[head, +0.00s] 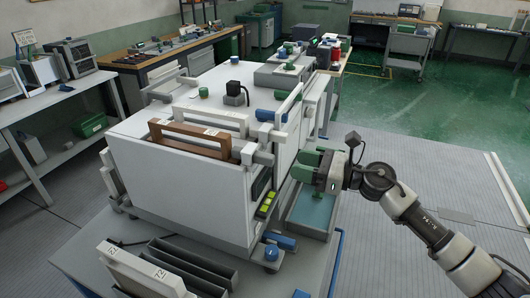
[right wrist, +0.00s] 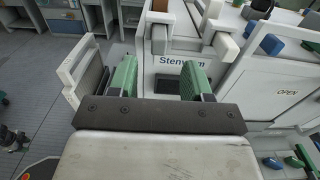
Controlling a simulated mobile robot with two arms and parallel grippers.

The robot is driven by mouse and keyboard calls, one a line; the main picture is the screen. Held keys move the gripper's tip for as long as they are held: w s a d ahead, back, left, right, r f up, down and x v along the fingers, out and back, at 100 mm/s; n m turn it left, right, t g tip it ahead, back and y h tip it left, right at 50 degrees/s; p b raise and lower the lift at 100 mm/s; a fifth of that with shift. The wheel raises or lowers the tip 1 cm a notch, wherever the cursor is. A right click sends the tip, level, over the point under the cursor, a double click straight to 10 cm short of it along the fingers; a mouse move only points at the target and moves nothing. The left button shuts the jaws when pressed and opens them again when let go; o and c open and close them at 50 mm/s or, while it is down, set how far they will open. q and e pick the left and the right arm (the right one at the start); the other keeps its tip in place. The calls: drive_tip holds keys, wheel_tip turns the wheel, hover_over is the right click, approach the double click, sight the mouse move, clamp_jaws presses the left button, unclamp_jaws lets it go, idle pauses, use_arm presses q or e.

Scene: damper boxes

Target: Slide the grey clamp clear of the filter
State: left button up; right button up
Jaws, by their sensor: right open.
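A white box (head: 175,185) holds a brown-framed filter (head: 190,139) and a white-framed one (head: 210,118) in its open top. A light grey clamp (head: 262,157) sits at the right end of the brown filter, at the box's top edge. A grey block that seems to be this clamp shows in the right wrist view (right wrist: 159,38), with a paler block (right wrist: 227,48) to its right. My right gripper (head: 310,168) has green fingers, is open and empty, and hangs beside the box's right side, apart from the clamp. It faces the labelled wall in the right wrist view (right wrist: 160,76).
Blue-ended handles (head: 265,115) stick out near the box's top right edge. A blue-lined tray (head: 312,212) lies below my right gripper. A rack with a white-framed filter (head: 140,272) stands at the front left. The grey floor at right is mostly clear.

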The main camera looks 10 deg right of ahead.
sight(274, 158)
drive_tip(key=p+x, duration=0.3)
drive_tip(key=x, duration=0.6)
drive_tip(key=shift+r+p, duration=0.15)
drive_tip(key=shift+p, duration=0.15)
drive_tip(key=shift+w+a, duration=0.2)
drive_tip(key=shift+a, duration=0.05)
clamp_jaws()
